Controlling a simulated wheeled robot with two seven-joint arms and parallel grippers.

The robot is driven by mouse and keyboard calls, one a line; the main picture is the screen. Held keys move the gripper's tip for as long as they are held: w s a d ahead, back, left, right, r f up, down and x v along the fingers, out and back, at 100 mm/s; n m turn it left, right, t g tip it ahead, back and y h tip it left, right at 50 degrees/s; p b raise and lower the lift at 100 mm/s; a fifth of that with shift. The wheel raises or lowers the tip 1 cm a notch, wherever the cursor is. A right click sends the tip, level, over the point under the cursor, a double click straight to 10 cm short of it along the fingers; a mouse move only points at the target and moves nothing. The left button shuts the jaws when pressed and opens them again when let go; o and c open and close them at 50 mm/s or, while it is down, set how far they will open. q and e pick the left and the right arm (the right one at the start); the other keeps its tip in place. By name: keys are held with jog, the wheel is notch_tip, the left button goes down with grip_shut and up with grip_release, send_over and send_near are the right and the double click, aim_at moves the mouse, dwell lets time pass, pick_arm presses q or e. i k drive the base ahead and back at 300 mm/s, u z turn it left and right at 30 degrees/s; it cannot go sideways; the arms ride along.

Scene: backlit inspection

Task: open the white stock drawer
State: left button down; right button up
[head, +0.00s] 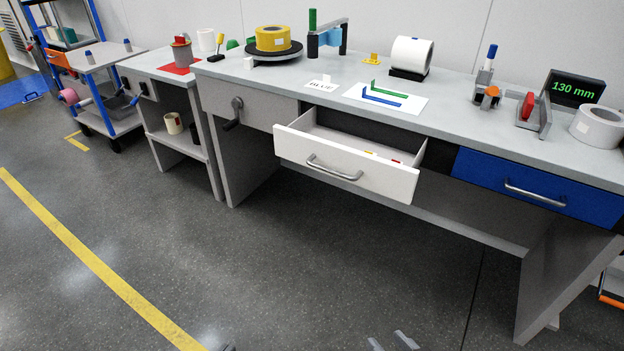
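The white stock drawer (345,171) stands pulled out from the front of the grey workbench (480,128), with its bar handle (334,168) on the front panel. A few small red and yellow items show inside it. My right gripper (391,343) shows at the bottom edge, below and apart from the drawer. Its two fingertips are spread, with nothing seen between them. Only a small tip of my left gripper (228,348) shows at the bottom edge, so its state is hidden.
A blue drawer (537,186) to the right is shut. A crank handle (233,114) sticks out left of the white drawer. The benchtop holds a yellow roll (272,38), a white roll (411,54) and a display (575,89). The floor in front is clear.

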aim_at(341, 155)
jog(key=u, duration=0.8)
jog(key=i, duration=0.7)
jog(key=z, duration=0.25)
